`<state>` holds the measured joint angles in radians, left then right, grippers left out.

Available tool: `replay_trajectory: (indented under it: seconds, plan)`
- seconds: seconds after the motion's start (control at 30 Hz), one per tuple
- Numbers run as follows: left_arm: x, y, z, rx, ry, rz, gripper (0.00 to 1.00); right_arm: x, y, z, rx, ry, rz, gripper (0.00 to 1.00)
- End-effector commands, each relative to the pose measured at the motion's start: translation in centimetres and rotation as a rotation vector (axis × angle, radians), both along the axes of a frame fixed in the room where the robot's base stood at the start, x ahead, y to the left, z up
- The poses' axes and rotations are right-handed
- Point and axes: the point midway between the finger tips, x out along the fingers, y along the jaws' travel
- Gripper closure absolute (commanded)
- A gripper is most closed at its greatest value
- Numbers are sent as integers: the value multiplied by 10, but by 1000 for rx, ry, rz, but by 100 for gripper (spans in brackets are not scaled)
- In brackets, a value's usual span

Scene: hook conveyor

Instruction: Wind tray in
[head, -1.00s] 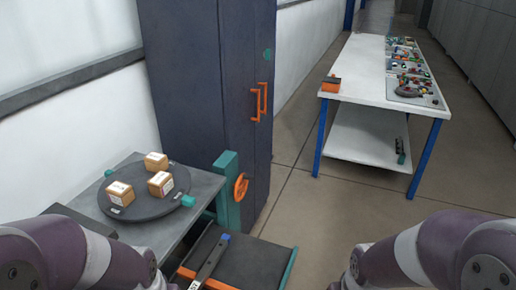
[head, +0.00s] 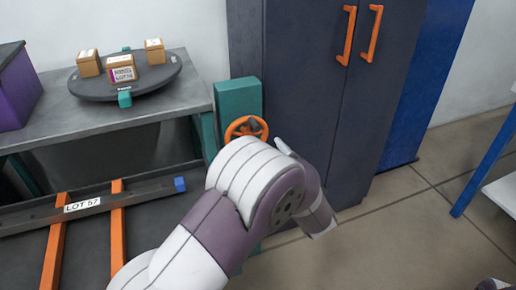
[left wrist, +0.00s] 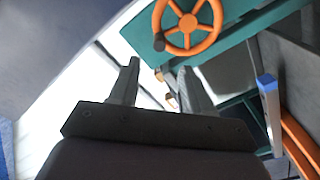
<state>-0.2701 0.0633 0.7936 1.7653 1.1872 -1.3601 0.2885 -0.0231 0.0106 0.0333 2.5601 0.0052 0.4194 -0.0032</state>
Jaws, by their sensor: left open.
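An orange handwheel (head: 246,128) sits on a teal housing (head: 238,97) beside the cabinet; my left arm partly covers it in the head view. It also shows in the left wrist view (left wrist: 188,24), with a dark knob on its rim. My left gripper (left wrist: 158,75) is open and empty, its fingers short of the wheel and apart from it. A low dark tray (head: 88,250) with orange strips (head: 117,225) lies at lower left, crossed by a dark blue-ended bar (head: 145,194) labelled LOT 57.
A grey bench (head: 50,128) carries a round dark turntable (head: 95,90) with three boxes and a purple bin (head: 15,90). A dark cabinet (head: 300,90) with orange handles stands behind the wheel.

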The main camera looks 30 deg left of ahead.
Motion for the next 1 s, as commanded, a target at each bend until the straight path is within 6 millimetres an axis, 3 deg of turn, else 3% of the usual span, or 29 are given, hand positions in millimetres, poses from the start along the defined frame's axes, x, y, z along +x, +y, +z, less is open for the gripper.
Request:
replay_trajectory:
  seconds: [0.43, 0.6, 0.87, 1.0]
  plan:
    - [65, 79, 1, 2, 1, 3, 52, 0, 0, -19, 0, 0, 0, 36]
    - [76, 90, 3, 2, 1, -1, 52, 0, 0, -21, 0, 0, 0, 36]
    - [77, 91, 3, 2, 2, -1, 52, 0, 0, -20, 0, 0, 0, 36]
    - [77, 91, 3, 2, 2, -1, 98, 0, 0, -20, 0, 0, 0, 36]
